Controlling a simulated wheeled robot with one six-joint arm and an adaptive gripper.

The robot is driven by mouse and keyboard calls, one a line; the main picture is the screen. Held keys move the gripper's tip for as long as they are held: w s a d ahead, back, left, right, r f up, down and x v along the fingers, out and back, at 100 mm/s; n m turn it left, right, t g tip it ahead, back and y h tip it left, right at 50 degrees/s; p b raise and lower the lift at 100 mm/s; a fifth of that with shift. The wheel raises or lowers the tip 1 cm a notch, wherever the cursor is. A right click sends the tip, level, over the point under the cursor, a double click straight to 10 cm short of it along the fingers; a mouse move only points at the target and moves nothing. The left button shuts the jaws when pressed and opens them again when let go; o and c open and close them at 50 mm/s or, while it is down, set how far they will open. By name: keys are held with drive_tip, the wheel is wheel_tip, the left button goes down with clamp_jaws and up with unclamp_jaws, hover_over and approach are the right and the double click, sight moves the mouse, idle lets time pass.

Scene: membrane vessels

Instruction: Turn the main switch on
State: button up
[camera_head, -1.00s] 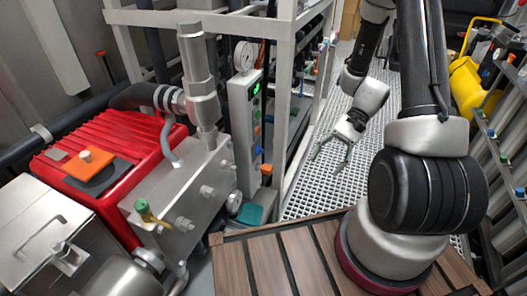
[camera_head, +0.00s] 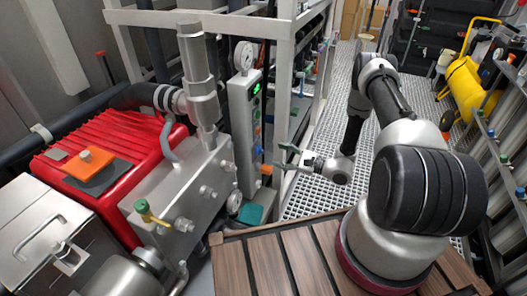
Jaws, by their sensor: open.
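A narrow grey control panel (camera_head: 245,128) stands upright left of centre. It has a lit green display (camera_head: 256,88) and small coloured buttons down its front. An orange block-like knob (camera_head: 90,160) sits on a dark plate on top of the red ribbed machine (camera_head: 115,140). No label is readable, so I cannot tell which of these is the main switch. My gripper (camera_head: 284,157) is open and empty, with its greenish fingers pointing left towards the panel, near the white frame post. It appears apart from the panel, though depth is hard to judge.
The white frame (camera_head: 285,95) stands close to my gripper. A pressure gauge (camera_head: 245,56) sits above the panel. A steel block with a yellow-green valve handle (camera_head: 146,211) is in front. Grating floor (camera_head: 335,110) lies open behind; a yellow trolley (camera_head: 470,85) is at right.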

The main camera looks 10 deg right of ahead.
sight(260, 151)
drive_tip(key=x, duration=0.7)
drive_tip(key=shift+w+a, duration=0.15)
drive_tip(key=shift+a, duration=0.1)
drive_tip(key=c, duration=0.9)
